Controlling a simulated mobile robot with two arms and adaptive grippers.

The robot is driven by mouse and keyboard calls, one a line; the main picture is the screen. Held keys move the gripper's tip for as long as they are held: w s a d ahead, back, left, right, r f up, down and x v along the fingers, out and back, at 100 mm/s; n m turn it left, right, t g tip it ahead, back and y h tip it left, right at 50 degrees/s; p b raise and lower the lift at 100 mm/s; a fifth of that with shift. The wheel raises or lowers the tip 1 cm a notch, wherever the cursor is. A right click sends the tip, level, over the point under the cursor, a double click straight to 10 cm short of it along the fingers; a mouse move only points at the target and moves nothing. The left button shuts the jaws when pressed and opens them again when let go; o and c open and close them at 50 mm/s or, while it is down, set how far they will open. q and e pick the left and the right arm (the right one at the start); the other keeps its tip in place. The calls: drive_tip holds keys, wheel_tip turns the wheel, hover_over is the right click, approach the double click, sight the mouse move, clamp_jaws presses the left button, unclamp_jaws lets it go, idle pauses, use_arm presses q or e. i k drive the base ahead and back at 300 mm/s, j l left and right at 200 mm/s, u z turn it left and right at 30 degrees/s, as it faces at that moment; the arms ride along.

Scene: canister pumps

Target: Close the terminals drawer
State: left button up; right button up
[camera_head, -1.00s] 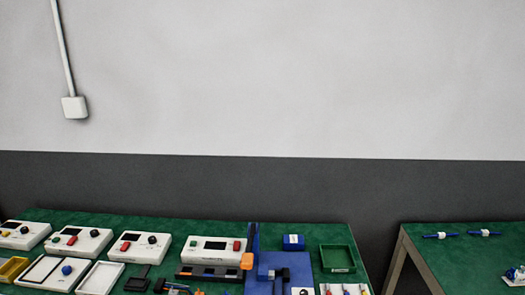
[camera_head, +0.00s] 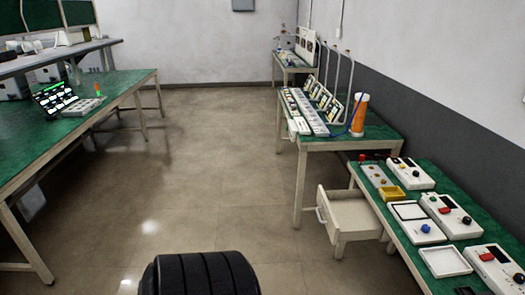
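A pale drawer (camera_head: 358,241) stands open at the near right bench, pulled out to the left into the aisle. Its inside shows from above, and it looks empty from here. A curved handle (camera_head: 321,214) is on its left front face. No label can be read on it, so I cannot tell whether it is the terminals drawer. Neither gripper is in view.
The near right bench (camera_head: 384,212) has a green top with white control boxes (camera_head: 447,211) and a yellow tray (camera_head: 392,194). Another green bench (camera_head: 365,134) stands beyond it. A long bench (camera_head: 50,133) is at the left. The tiled floor (camera_head: 215,165) between is clear.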

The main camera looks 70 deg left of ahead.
sight(347, 215)
drive_tip(key=u, duration=1.7)
